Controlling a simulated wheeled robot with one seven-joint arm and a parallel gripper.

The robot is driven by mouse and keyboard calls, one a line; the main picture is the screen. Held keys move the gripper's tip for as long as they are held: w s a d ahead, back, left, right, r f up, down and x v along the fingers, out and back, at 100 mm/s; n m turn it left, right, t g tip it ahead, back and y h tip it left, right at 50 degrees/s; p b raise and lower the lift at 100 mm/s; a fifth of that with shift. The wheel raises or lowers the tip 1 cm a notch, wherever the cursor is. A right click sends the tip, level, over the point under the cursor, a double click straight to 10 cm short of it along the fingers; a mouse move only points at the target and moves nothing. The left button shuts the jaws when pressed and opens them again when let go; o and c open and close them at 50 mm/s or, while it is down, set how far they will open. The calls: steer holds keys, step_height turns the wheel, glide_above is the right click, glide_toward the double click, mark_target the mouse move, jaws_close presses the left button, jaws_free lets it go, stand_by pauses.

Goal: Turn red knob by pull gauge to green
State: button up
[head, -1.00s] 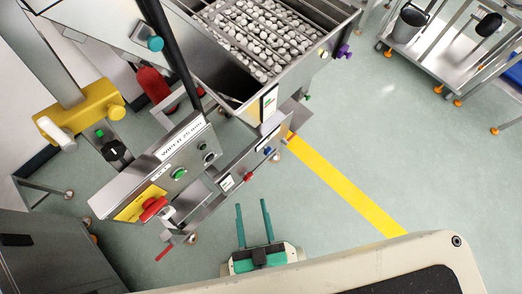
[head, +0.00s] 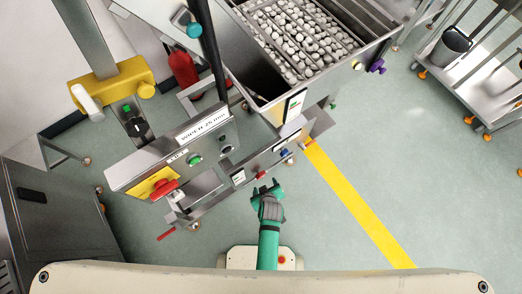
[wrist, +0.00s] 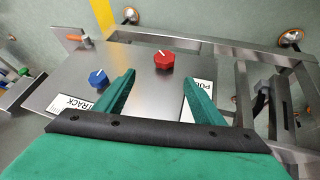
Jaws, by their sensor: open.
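The red knob (wrist: 164,60) sits on a grey metal panel in the wrist view, with a small white mark on its upper edge. In the head view the red knob (head: 261,175) is on the low panel's front edge. My green gripper (wrist: 160,80) is open, and the knob shows just beyond the gap between its fingertips. In the head view my gripper (head: 266,189) is close to the knob; contact cannot be told. A partly hidden label starting "PU" (wrist: 200,86) is beside the right finger. No green mark by the knob can be made out.
A blue knob (wrist: 98,78) sits left of the red one, by a label ending "TRACK" (wrist: 72,103). A larger control box (head: 170,160) with a red emergency button (head: 163,189) stands to the left. Metal frame bars (wrist: 245,80) are at the right. Floor right of the panel is clear.

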steer(key=n+g, duration=0.2)
glide_toward(261, 176)
steer(key=shift+y, duration=0.3)
steer(key=x, duration=1)
steer(key=shift+w+d, duration=0.15)
steer(key=shift+d, duration=0.1)
steer(key=c, duration=1.1)
